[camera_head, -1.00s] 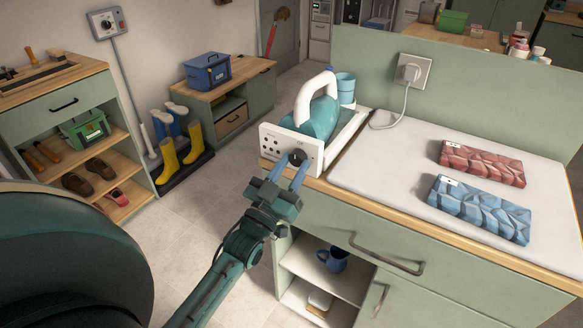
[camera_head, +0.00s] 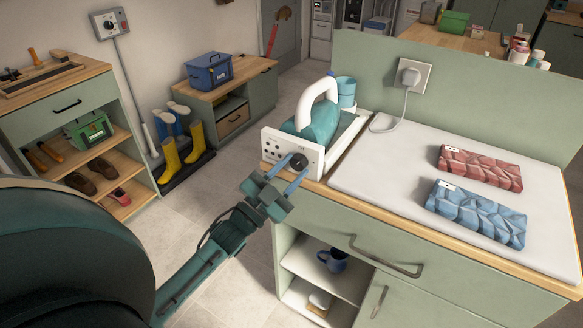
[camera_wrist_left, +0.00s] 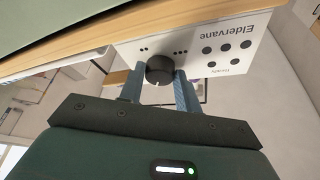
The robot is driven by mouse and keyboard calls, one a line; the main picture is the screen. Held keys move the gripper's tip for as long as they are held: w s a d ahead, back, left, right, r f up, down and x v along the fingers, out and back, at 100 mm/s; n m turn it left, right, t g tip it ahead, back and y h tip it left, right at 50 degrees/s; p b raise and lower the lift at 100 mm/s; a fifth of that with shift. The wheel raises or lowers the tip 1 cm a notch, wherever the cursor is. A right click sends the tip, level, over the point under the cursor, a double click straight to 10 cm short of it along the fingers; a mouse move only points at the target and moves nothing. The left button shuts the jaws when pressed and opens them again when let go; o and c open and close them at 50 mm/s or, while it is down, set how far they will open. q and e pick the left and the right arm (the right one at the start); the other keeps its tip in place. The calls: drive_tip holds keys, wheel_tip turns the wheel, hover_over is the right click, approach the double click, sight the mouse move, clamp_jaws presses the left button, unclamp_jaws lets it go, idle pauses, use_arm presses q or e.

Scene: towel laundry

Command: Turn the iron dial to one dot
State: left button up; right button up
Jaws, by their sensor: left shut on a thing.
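The iron (camera_head: 319,122), teal with a white handle, stands in its white station at the left end of the counter. The station's white front panel (camera_head: 274,149) carries the black round dial (camera_head: 298,160), also in the left wrist view (camera_wrist_left: 160,69). There, small groups of dots are printed on the panel around the dial, and a small light mark shows on its lower edge. My left gripper (camera_head: 289,173) is shut on the dial, one blue finger on each side; its fingertips also show in the wrist view (camera_wrist_left: 158,80). My right gripper is not in view.
A white ironing surface (camera_head: 380,165) with a folded red towel (camera_head: 481,166) and a folded blue towel (camera_head: 476,213) lies to the right. A cord runs to the wall socket (camera_head: 412,75). Below are a drawer handle (camera_head: 385,262) and a shelf with a blue mug (camera_head: 332,260).

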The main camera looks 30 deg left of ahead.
use_arm(q)
drive_tip(key=m, duration=0.1)
drive_tip(key=m+p, duration=0.1)
drive_tip(key=m+g+h, duration=0.1)
drive_tip(key=m, duration=0.1)
drive_tip(key=shift+a+r, duration=0.1)
drive_tip(key=shift+r, duration=0.15)
drive_tip(key=shift+r+m+g+h+p, duration=0.1)
drive_tip(key=shift+m+g+h+p, duration=0.5)
drive_tip(key=shift+m, duration=0.5)
drive_tip(key=shift+a+m+p, duration=0.1)
drive_tip(key=shift+m+p, duration=0.45)
drive_tip(key=shift+m, duration=0.35)
drive_tip(key=shift+r+m+g+p, duration=0.1)
drive_tip(key=shift+m+g+p, duration=0.5)
drive_tip(key=shift+m, duration=0.5)
drive_tip(key=shift+m+g+p, duration=0.3)
drive_tip(key=shift+m+p, duration=0.05)
drive_tip(key=shift+m, duration=0.35)
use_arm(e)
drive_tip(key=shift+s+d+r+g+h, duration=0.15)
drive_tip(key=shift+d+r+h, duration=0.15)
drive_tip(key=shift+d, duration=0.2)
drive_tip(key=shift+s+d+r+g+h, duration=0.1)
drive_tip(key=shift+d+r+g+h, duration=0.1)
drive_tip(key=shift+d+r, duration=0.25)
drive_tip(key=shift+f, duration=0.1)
